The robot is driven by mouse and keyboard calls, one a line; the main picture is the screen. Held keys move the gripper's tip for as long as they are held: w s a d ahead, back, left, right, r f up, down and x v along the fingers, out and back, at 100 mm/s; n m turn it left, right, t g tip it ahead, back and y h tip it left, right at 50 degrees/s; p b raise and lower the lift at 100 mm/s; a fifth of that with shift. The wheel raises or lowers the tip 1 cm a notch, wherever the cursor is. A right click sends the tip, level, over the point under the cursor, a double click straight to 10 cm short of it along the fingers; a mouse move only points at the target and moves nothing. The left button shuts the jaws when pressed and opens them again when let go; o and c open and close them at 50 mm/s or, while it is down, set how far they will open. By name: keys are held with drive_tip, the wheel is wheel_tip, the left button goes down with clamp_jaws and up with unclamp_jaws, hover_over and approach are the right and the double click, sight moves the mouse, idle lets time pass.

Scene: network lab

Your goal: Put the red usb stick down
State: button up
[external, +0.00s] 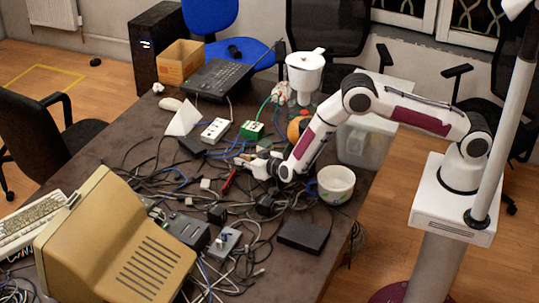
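My gripper (243,162) reaches in from the right, low over the cluttered middle of the dark table (325,259). A thin red object (229,181), which may be the red usb stick, shows just below and left of the fingertips. It is slanted and too small to identify for certain. I cannot tell whether it touches the fingers or lies among the cables. The finger opening is too small to make out.
Tangled cables and small adapters surround my gripper. A white bowl (336,184) and a black box (302,235) are on the right. A beige monitor (125,240) fills the front left. A white power strip (215,131) and green box (252,130) lie behind.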

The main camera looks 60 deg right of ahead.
drive_tip(key=shift+r, duration=0.15)
idle(0.3)
drive_tip(key=shift+s+a, duration=0.1)
drive_tip(key=shift+v, duration=5.9)
